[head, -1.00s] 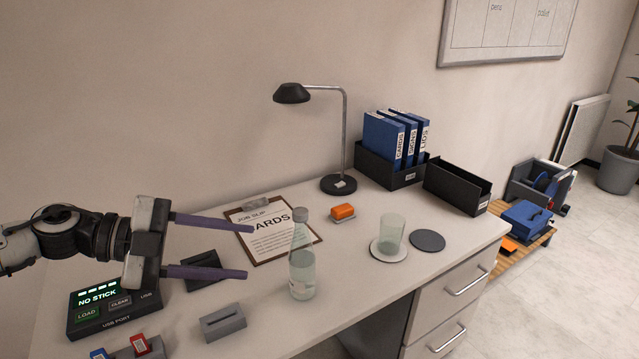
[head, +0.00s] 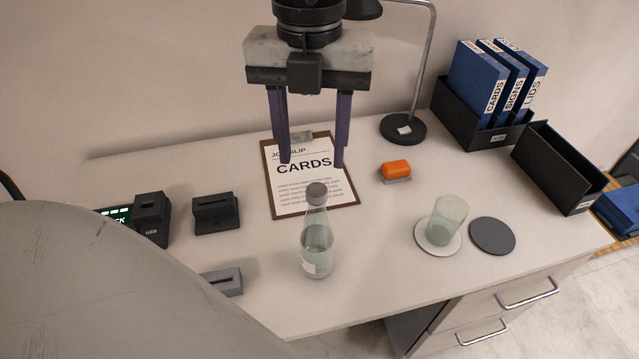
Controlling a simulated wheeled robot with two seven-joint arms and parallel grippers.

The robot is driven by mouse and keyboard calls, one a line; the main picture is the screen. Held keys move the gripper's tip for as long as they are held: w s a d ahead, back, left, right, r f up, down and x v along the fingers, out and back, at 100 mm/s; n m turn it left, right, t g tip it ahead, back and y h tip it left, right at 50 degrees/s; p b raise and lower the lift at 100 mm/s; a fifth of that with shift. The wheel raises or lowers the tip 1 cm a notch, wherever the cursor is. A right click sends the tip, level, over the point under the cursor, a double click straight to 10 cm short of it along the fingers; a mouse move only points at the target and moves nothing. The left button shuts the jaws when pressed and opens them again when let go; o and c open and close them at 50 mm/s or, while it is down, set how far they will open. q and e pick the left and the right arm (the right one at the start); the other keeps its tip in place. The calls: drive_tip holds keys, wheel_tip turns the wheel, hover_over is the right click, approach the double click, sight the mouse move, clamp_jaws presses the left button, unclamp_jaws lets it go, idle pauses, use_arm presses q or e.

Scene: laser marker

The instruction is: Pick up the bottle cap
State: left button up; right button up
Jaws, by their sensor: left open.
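The bottle cap (head: 317,192) is a grey-brown cap on the neck of a clear glass bottle (head: 317,242). The bottle stands upright on the desk, partly filled with clear liquid, just in front of the clipboard. My left gripper (head: 313,165) points down with its two purple fingers apart and nothing between them. In the picture its fingertips are just above the cap, over the clipboard; they do not touch the cap. My right gripper does not show.
A clipboard (head: 285,208) reading CARDS lies behind the bottle. An orange block (head: 396,167), a glass (head: 447,218) on a white coaster and a dark disc (head: 492,236) are to the right. Small dark docks (head: 215,213) stand left. My own grey arm covers the lower left.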

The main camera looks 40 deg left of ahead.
sight(317, 190)
use_arm(q)
drive_tip(key=shift+s+d+f+p, duration=0.1)
drive_tip(key=shift+d+f+p, duration=0.05)
drive_tip(key=shift+f, duration=0.85)
drive_tip(key=shift+d+f+p, duration=0.15)
drive_tip(key=shift+f+p, duration=0.05)
drive_tip(key=shift+f, duration=0.75)
drive_tip(key=shift+s+d+f+p, duration=0.1)
drive_tip(key=shift+d+f+p, duration=0.05)
drive_tip(key=shift+f, duration=0.85)
drive_tip(key=shift+w, duration=0.1)
drive_tip(key=c, duration=1.1)
